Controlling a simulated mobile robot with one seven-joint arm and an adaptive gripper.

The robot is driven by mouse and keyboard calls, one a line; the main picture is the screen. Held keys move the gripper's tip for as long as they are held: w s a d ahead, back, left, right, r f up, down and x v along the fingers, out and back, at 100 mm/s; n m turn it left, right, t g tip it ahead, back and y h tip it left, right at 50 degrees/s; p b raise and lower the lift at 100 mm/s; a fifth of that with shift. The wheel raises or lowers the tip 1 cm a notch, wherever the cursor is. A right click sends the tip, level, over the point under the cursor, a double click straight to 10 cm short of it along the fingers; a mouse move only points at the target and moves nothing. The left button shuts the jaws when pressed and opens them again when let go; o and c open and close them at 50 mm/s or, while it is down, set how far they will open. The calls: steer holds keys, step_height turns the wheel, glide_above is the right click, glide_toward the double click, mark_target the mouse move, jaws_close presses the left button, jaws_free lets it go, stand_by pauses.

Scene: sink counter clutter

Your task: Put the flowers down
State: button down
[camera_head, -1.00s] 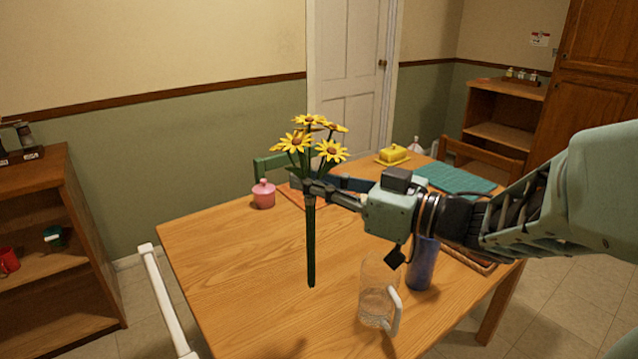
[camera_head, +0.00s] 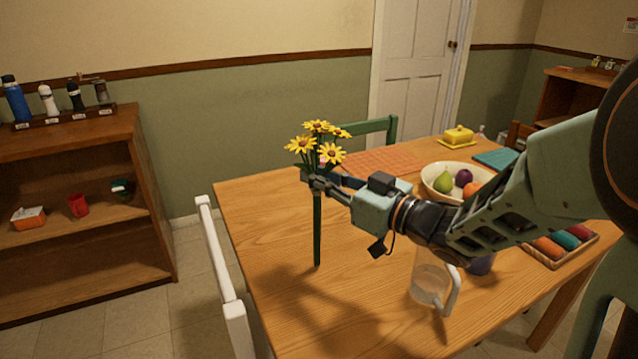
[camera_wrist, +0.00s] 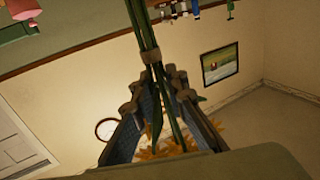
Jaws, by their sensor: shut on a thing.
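The yellow flowers (camera_head: 318,140) are a bunch of several daisy-like blooms on long green stems. In the head view they stand upright over the left part of the wooden table (camera_head: 270,250). My gripper (camera_head: 317,180) is shut on the stems just below the blooms. In the wrist view the stems (camera_wrist: 145,30) run between the fingers of my gripper (camera_wrist: 160,75), with the blooms close to the camera. I cannot tell whether the lower stem end touches the table.
A clear glass pitcher (camera_head: 428,287) stands at the table's front, under my arm. A fruit bowl (camera_head: 434,190), an orange mat (camera_head: 385,162) and a yellow butter dish (camera_head: 458,138) lie farther back. A shelf unit (camera_head: 90,230) stands left, beyond a white chair (camera_head: 222,265). The table's left side is clear.

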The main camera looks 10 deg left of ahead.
steer(key=shift+f, duration=0.35)
steer(key=shift+f, duration=0.15)
steer(key=c, duration=1.9)
jaws_free()
steer(key=shift+c, duration=0.2)
steer(key=p+v, duration=0.2)
steer(key=v, duration=1)
steer(key=shift+r, duration=0.2)
